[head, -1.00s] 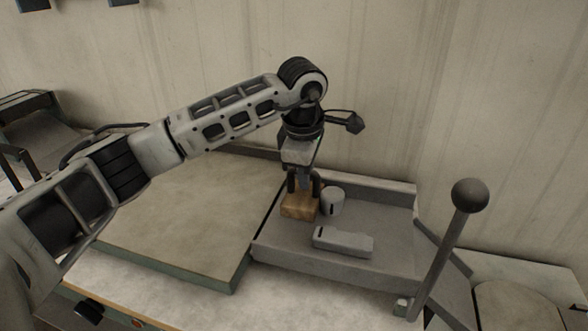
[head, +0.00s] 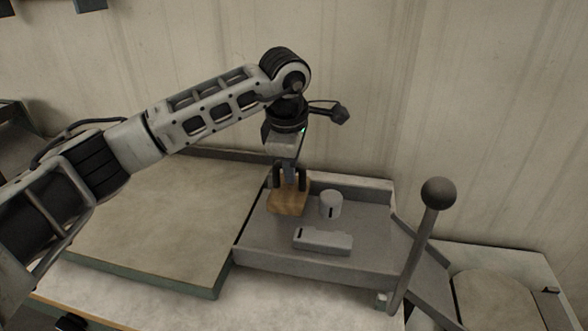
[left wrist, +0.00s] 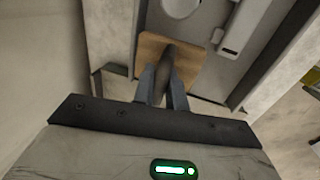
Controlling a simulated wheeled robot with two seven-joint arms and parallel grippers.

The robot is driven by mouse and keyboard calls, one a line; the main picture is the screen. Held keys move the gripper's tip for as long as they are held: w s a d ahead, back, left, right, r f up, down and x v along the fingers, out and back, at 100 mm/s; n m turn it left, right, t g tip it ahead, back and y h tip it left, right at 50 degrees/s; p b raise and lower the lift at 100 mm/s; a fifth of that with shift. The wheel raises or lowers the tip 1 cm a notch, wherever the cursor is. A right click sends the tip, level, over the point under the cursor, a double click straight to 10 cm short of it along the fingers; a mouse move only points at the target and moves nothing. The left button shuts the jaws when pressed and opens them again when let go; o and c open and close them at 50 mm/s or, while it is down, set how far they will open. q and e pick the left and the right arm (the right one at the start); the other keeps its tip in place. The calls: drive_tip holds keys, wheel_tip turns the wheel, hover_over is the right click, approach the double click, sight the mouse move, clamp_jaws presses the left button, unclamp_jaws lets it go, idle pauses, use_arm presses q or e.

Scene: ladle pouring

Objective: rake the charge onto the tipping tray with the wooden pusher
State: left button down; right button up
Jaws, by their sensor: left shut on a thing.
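My left gripper (head: 289,180) is shut on the wooden pusher (head: 288,202), a tan block held over the left part of the grey tipping tray (head: 278,258). I cannot tell whether the block touches the tray floor. Two grey charge pieces are inside the tray: an upright cylinder (head: 330,205) just right of the pusher, with a small gap, and a flat bar (head: 323,240) in front. In the left wrist view, the pusher (left wrist: 152,50) lies beyond my fingers, with the cylinder (left wrist: 181,8) and bar (left wrist: 243,25) beyond and to its right. My right gripper is not in view.
A lever with a round dark knob (head: 438,193) rises at the tray's right front. A broad flat plate (head: 165,220) with a green edge lies left of the tray and looks empty. A wall stands close behind.

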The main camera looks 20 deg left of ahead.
use_arm(q)
drive_tip(key=shift+a+r+p, duration=0.2)
drive_tip(key=shift+r+p, duration=0.45)
drive_tip(key=shift+r, duration=0.6)
drive_tip(key=shift+a+r+p, duration=0.2)
drive_tip(key=shift+r+p, duration=0.45)
drive_tip(key=shift+r, duration=0.55)
drive_tip(key=shift+s, duration=0.1)
